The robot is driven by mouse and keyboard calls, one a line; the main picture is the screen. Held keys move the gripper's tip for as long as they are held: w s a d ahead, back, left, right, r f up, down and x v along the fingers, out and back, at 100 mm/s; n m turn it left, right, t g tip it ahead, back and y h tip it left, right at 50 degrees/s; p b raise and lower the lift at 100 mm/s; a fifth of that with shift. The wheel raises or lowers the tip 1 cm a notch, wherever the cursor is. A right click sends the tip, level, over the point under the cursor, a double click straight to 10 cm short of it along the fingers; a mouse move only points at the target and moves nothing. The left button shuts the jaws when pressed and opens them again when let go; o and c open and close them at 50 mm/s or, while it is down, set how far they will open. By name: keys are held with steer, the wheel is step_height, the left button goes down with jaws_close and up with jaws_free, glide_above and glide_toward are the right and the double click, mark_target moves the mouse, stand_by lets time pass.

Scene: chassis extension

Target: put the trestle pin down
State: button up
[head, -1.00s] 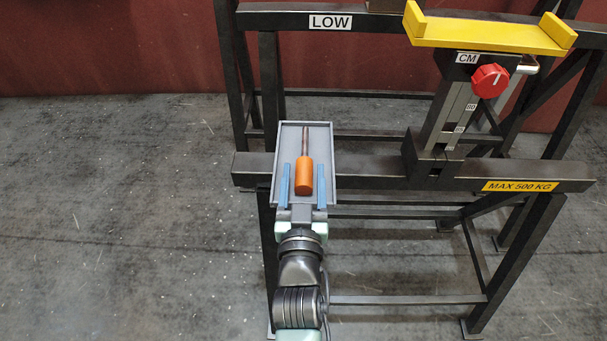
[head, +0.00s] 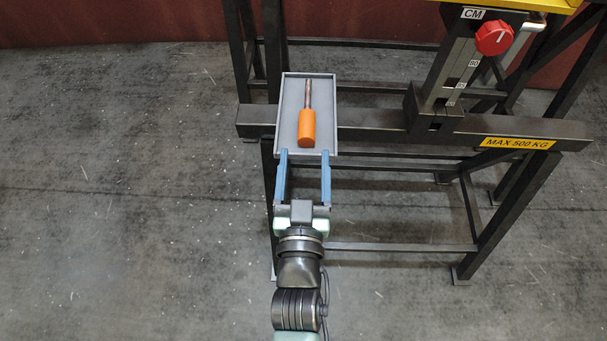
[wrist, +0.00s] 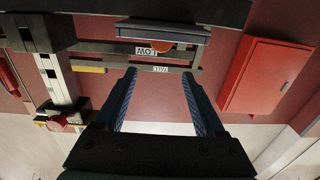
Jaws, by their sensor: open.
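The trestle pin (head: 307,127), with an orange handle and a dark metal shaft, lies in a shallow grey tray (head: 285,115) on the trestle's front beam. Its shaft points away from me. My gripper (head: 305,153) is open and empty, its two blue fingers at the tray's near edge, apart from the pin. In the wrist view my gripper (wrist: 160,75) shows its fingers spread with nothing between them.
The dark trestle beam (head: 380,140) runs right to a post with a red knob (head: 494,39). A yellow bracket (head: 530,4) tops it. The grey floor left of the trestle is clear. A red cabinet (wrist: 262,77) hangs on the wall in the wrist view.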

steer(key=shift+s, duration=1.9)
steer(key=w+d+r+t, duration=0.15)
steer(key=w+r, duration=0.25)
steer(key=r, duration=0.9)
steer(key=w+d+r+t, duration=0.1)
steer(key=w+r+t, duration=0.25)
steer(key=r, duration=1.05)
steer(key=s+r+t, duration=0.2)
steer(key=s+r, duration=0.2)
steer(key=r, duration=0.8)
steer(key=s+a+r+t, duration=0.1)
steer(key=s+r, duration=0.4)
steer(key=r, duration=0.8)
steer(key=shift+a+r+t, duration=0.15)
steer(key=shift+r+t, duration=0.1)
steer(key=shift+t, duration=0.45)
steer(key=shift+w+r+p, duration=0.1)
steer(key=shift+p, duration=0.3)
